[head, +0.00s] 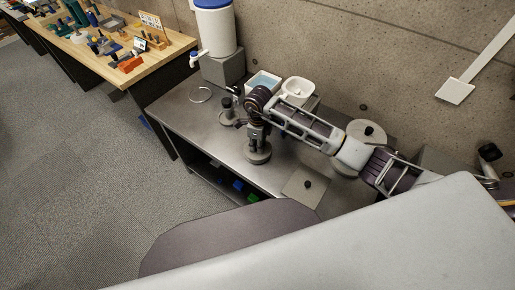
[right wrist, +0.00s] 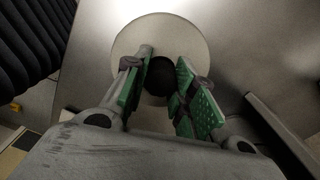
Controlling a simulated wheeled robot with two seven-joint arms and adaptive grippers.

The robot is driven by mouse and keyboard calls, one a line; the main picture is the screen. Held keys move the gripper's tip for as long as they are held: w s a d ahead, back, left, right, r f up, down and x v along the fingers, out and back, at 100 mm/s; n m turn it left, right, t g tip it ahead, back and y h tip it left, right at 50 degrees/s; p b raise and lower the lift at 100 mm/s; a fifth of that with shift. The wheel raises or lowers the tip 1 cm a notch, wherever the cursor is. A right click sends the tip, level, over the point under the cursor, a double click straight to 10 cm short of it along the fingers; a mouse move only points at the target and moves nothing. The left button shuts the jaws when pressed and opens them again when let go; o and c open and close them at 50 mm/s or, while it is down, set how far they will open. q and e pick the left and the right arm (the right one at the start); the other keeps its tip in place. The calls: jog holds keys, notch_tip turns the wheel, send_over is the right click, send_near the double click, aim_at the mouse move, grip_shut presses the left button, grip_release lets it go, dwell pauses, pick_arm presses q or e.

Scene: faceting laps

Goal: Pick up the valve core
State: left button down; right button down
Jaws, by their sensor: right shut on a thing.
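My right gripper (head: 258,139) points down over a pale round disc (head: 258,156) on the grey metal bench. The right wrist view shows the disc (right wrist: 205,38) with a dark round knob (right wrist: 159,77) at its middle. The green-padded fingers of the right gripper (right wrist: 165,70) are shut on this knob, one on each side. The disc looks flat on the bench or very close to it; I cannot tell if it is lifted. I cannot make out a thing that is plainly a valve core. My left gripper is not in view.
On the metal bench (head: 183,110), a square plate with a dark knob (head: 302,187) lies near the front edge. Another knobbed disc (head: 367,132) is behind my arm. A white bowl (head: 298,88), a blue-lined tub (head: 263,82) and a dispenser (head: 215,33) stand at the back.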

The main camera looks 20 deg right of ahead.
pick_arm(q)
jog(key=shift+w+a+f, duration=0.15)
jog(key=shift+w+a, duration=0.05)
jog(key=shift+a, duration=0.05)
pick_arm(e)
jog(key=shift+r, duration=5.05)
pick_arm(q)
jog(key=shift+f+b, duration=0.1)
jog(key=shift+b, duration=0.2)
pick_arm(e)
jog(key=shift+f, duration=0.15)
jog(key=shift+f+b, duration=0.35)
jog(key=shift+f, duration=0.15)
jog(key=shift+f+b, duration=0.55)
jog(key=shift+f, duration=0.2)
jog(key=shift+f+b, duration=0.45)
jog(key=shift+f, duration=0.1)
jog(key=shift+f+b, duration=0.4)
jog(key=shift+f, duration=0.2)
jog(key=shift+f+b, duration=0.3)
jog(key=shift+f, duration=0.1)
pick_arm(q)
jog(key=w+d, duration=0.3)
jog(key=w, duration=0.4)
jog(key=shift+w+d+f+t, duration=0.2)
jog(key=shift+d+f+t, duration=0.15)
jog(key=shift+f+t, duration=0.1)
pick_arm(e)
jog(key=shift+f, duration=0.1)
